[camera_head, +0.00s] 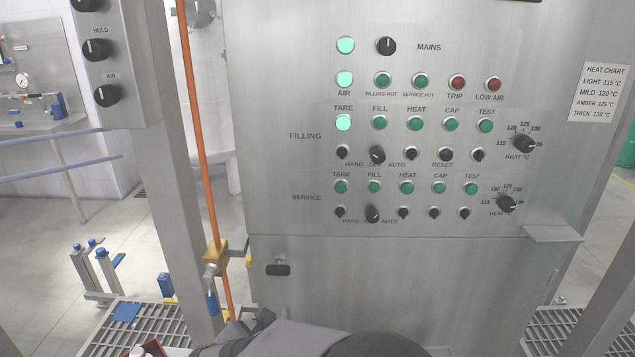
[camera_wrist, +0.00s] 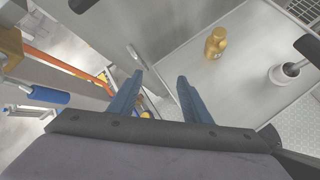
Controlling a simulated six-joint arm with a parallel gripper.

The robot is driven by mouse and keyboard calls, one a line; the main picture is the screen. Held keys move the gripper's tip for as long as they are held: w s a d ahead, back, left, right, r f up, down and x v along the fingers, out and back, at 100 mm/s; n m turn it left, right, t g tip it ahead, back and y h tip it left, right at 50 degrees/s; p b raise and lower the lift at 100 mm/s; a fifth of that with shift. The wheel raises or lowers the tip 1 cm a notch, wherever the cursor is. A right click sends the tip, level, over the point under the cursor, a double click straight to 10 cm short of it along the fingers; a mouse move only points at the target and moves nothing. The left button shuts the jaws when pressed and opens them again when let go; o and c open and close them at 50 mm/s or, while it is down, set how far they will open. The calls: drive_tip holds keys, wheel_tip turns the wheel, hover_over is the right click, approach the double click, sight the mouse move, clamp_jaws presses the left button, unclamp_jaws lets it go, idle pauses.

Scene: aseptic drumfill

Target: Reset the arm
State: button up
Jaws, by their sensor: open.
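My gripper (camera_wrist: 160,80) shows in the wrist view with two blue fingers spread apart and nothing between them. It hangs in free air over the gap beside a steel tray-like surface. In the head view only part of my arm shows at the bottom centre, and the fingertips are hidden there. The steel control panel (camera_head: 300,225) stands in front of me, with its lamps and knobs apart from my arm. The mains, air and filling tare lamps glow pale green.
An orange pipe (camera_head: 200,130) runs down left of the panel to a brass valve (camera_head: 215,256). In the wrist view, a gold bottle (camera_wrist: 215,43) and a white pot (camera_wrist: 284,76) stand on the steel surface (camera_wrist: 200,75). A small shelf (camera_head: 552,234) juts from the panel's right.

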drive_tip(key=s+d+m+g+h+p, duration=0.1)
drive_tip(key=s+d+m+g, duration=0.15)
drive_tip(key=d+m, duration=0.7)
drive_tip(key=s+d+m+g+y+p, duration=0.2)
drive_tip(key=s+d+m+g, duration=0.3)
drive_tip(key=s+d+m, duration=0.8)
drive_tip(key=d+m+y, duration=0.1)
drive_tip(key=d+m, duration=0.1)
drive_tip(key=m, duration=0.2)
drive_tip(key=shift+d+g+y, duration=0.3)
drive_tip(key=shift+g, duration=0.05)
